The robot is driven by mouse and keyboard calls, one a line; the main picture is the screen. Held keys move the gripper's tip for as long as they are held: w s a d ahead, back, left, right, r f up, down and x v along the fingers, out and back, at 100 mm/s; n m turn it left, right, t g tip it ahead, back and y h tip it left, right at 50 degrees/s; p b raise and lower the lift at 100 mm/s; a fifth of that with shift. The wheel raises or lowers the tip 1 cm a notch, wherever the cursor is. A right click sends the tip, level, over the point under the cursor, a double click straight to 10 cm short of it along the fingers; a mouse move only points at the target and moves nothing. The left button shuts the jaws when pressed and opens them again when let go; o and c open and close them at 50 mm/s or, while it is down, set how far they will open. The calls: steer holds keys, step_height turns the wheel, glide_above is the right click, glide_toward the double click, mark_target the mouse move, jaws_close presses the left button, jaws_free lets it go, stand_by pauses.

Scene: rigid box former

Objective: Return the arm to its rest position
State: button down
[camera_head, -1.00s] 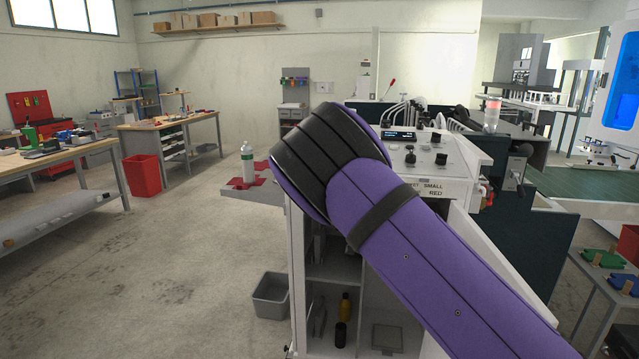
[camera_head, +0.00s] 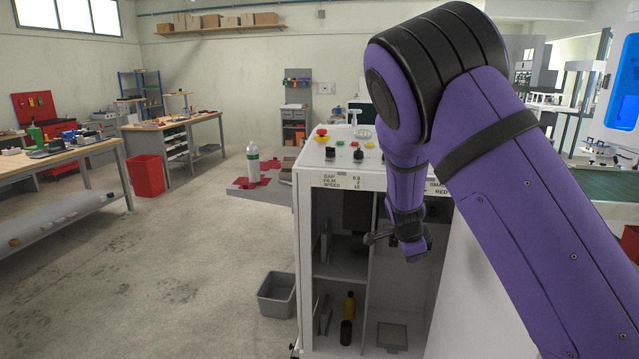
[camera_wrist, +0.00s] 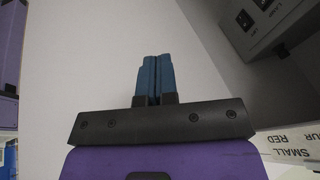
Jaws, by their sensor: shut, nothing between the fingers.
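My purple arm (camera_head: 540,190) is folded up at the right in the head view, with its elbow high and its forearm hanging down. My gripper (camera_head: 380,240) hangs in front of the open white cabinet of the machine (camera_head: 345,180) and is small and partly unclear there. In the wrist view the two blue fingers of my gripper (camera_wrist: 156,75) lie side by side, shut and empty. A pale surface lies behind them. My arm hides part of the machine's panel.
The machine's top carries several knobs and buttons (camera_head: 340,143). A grey bin (camera_head: 277,295) stands on the floor at its left. A workbench (camera_head: 60,160) and a red bin (camera_head: 147,175) are further left. The floor between is clear.

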steer(key=s+d+r+n+y, duration=0.2)
steer(key=s+d+r+n, duration=0.15)
steer(key=s+r, duration=0.65)
steer(key=s+d+r+n+y, duration=0.25)
steer(key=s+r+n, duration=0.25)
steer(key=s+r, duration=0.45)
steer(key=s+r+n+t, duration=0.1)
steer(key=s+r+n, duration=0.2)
steer(key=s, duration=0.7)
steer(key=s+r+n, duration=0.3)
steer(key=s+n, duration=0.3)
steer(key=s, duration=0.4)
steer(key=shift+s+r+t+h, duration=0.25)
steer(key=shift+r+t+h, duration=0.15)
steer(key=shift+h, duration=0.05)
steer(key=shift+w+d, duration=0.1)
